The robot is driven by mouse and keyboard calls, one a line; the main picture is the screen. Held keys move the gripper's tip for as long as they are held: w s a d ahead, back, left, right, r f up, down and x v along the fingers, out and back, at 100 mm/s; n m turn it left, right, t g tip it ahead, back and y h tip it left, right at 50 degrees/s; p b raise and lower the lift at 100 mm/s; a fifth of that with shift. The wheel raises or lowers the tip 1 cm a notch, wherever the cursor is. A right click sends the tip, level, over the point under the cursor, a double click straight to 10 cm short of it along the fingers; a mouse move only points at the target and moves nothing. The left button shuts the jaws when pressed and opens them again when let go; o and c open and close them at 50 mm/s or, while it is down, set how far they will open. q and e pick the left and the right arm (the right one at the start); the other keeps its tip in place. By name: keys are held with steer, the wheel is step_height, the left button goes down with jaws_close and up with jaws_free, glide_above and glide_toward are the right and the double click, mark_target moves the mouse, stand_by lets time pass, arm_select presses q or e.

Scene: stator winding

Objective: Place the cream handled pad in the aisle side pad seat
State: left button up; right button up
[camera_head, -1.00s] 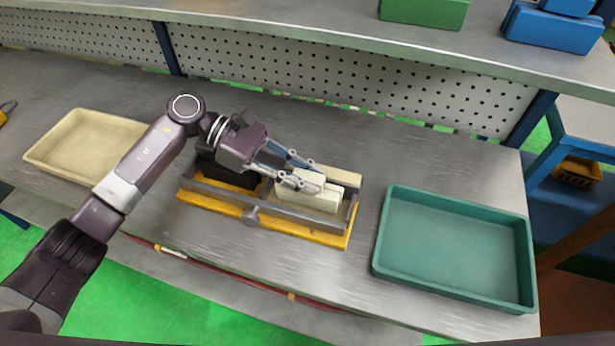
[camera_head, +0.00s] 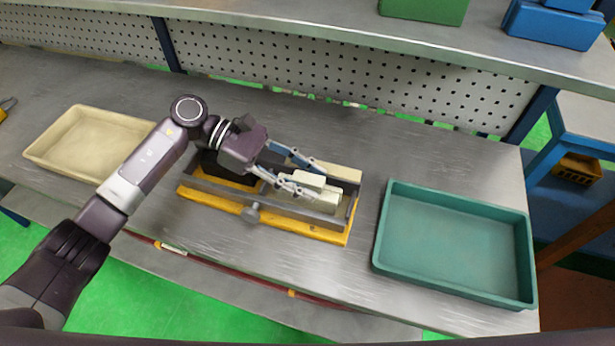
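The cream handled pad (camera_head: 328,190) sits low in the right part of the yellow and grey fixture (camera_head: 305,227), between its rails. Its raised handle block (camera_head: 309,180) is on top. A second cream piece (camera_head: 338,173) lies along the fixture's far side, partly hidden by a finger. My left gripper (camera_head: 317,182) is open, with its fingers spread on either side of the handle and apart from each other. The pad's lower part is hidden by the near rail and finger. My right gripper is not in view.
A dark block (camera_head: 228,174) stands in the fixture's left part, under my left gripper. A teal tray (camera_head: 455,290) is to the right and a cream tray (camera_head: 45,160) to the left. A shelf (camera_head: 320,42) and perforated panel (camera_head: 400,80) are behind.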

arm_select(q)
steer(key=shift+r+p, duration=0.25)
steer(key=shift+p, duration=0.1)
steer(key=b+v, duration=0.4)
steer(key=v, duration=0.8)
steer(key=shift+f, duration=0.1)
